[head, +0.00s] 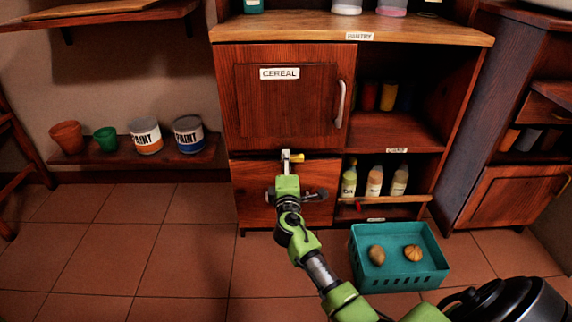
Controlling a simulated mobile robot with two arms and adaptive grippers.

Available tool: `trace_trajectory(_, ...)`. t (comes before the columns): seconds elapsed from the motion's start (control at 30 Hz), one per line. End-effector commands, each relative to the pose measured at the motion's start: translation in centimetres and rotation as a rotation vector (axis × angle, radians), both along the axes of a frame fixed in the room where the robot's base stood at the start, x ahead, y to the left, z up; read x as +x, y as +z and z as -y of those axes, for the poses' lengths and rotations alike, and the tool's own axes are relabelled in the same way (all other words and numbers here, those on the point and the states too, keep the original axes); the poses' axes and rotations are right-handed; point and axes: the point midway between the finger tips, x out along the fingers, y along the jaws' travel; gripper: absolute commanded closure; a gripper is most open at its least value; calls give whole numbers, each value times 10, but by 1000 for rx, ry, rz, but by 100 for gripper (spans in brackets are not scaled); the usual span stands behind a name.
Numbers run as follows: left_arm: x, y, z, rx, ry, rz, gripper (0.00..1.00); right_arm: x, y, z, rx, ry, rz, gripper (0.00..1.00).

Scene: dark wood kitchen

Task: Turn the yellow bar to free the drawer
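The yellow bar (297,158) shows as a small yellow piece beside a pale mount, at the top edge of the drawer (248,184) under the cereal door. It looks roughly level, its yellow end to the right. My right arm comes in from the lower right, and its green end with the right gripper (287,178) is in front of the drawer, just below the bar. The arm hides the middle of the drawer front. The fingers are too small and overlapped to tell whether they are open or touch the bar. My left gripper is not in view.
The cereal door (283,105) above is shut. Several bottles (374,181) stand on the open shelf to the right. A teal crate (362,262) with two round items sits on the floor. Paint cans (146,136) and pots stand on a left shelf. Floor at left is clear.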

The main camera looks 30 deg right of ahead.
Motion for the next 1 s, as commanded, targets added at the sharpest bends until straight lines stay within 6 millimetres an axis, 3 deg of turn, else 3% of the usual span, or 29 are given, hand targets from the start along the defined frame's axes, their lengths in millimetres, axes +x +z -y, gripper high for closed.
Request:
trace_trajectory(0.27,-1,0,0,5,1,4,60,-18,-1,-11,1,1,0,71)
trace_trajectory(0.7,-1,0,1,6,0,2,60,-91,-1,-56,2,1,-1,71)
trace_trajectory(1.0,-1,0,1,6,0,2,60,-103,0,-63,-1,0,-1,71)
